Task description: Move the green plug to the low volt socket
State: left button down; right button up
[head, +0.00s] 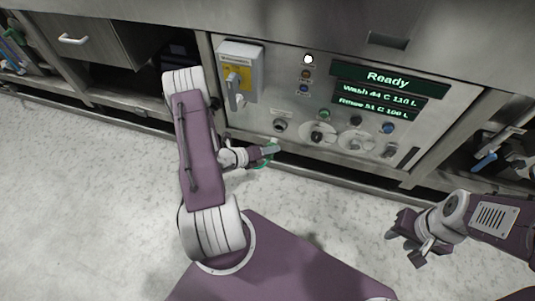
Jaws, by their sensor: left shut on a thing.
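My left gripper (271,150) is in front of the lower edge of the machine panel, with its fingers shut. A green cord (264,164) loops just below the fingers; the green plug itself is mostly hidden by the gripper, which is shut on it. A round dark socket (280,126) sits on the panel just above the gripper, under a small label too small to read. I cannot tell which fitting is the low volt socket. My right gripper (404,244) is open and empty over the floor at the right.
The panel has a lever switch box (240,75), a lit display (388,78) reading "Ready", several coloured buttons and round dials (318,133). Open shelves with items lie to the left and right. The pale floor (90,200) is clear.

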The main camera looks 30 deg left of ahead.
aim_at(272, 140)
pick_arm(q)
jog(key=shift+w+a+b, duration=0.15)
jog(key=shift+w+a, duration=0.05)
jog(key=shift+w, duration=0.55)
jog(key=shift+w+a+b, duration=0.1)
jog(key=shift+w+a, duration=0.05)
jog(key=shift+w, duration=0.65)
jog(key=shift+w+a+b, duration=0.15)
jog(key=shift+w+a, duration=0.05)
jog(key=shift+w, duration=0.55)
jog(key=shift+w+r, duration=0.1)
jog(key=shift+w, duration=0.15)
jog(key=shift+w+a, duration=0.25)
jog(key=shift+w, duration=0.55)
jog(key=shift+w+a, duration=0.1)
jog(key=shift+w, duration=0.25)
jog(key=c, duration=0.8)
grip_release()
jog(key=shift+c, duration=0.2)
